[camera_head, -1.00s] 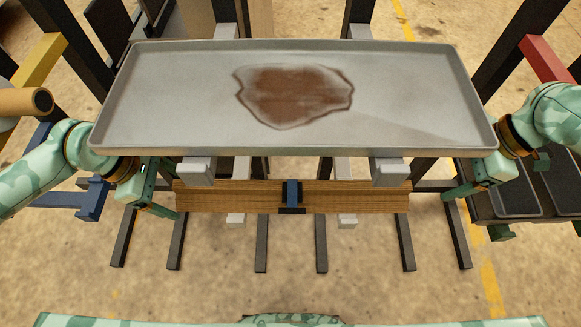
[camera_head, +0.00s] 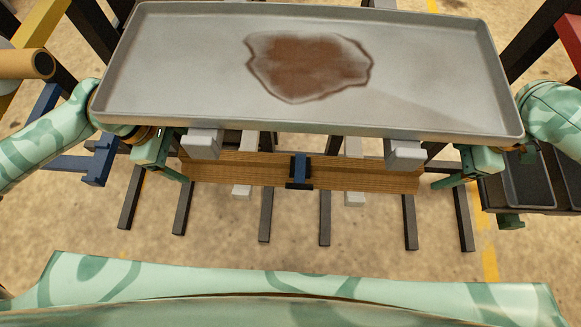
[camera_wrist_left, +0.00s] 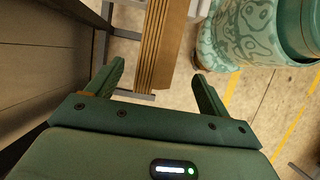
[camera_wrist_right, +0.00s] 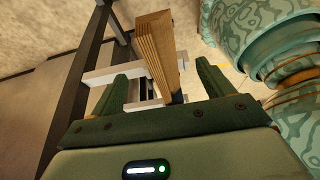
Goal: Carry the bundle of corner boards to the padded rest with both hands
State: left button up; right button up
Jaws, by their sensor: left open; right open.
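The bundle of corner boards (camera_head: 235,172) is a long brown stack with a blue strap around its middle. It lies level below the front edge of the grey tray, on white-ended rack arms. My left gripper (camera_head: 167,168) is open at its left end; in the left wrist view the bundle (camera_wrist_left: 158,50) passes between the spread fingers (camera_wrist_left: 160,76). My right gripper (camera_head: 450,178) is open at the right end; in the right wrist view the bundle (camera_wrist_right: 160,48) reaches between the fingers (camera_wrist_right: 162,74). I cannot tell whether the fingers touch it. I cannot identify the padded rest for sure.
The large grey tray (camera_head: 440,110) with a brown stain sits above the bundle on rack arms with grey end blocks (camera_head: 202,143). A dark-lined shelf (camera_head: 528,180) stands at the right. Dark rack feet (camera_head: 265,215) extend over the floor. A cardboard tube (camera_head: 25,64) is at the left.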

aim_at(197, 163)
pick_arm(q)
jog(key=x, duration=0.5)
pick_arm(e)
jog(key=x, duration=1)
jog(key=shift+a+f, duration=0.15)
jog(key=shift+f, duration=0.1)
pick_arm(q)
grip_shut()
pick_arm(e)
grip_shut()
pick_arm(q)
jog(key=shift+r, duration=0.15)
pick_arm(e)
jog(key=shift+r, duration=0.1)
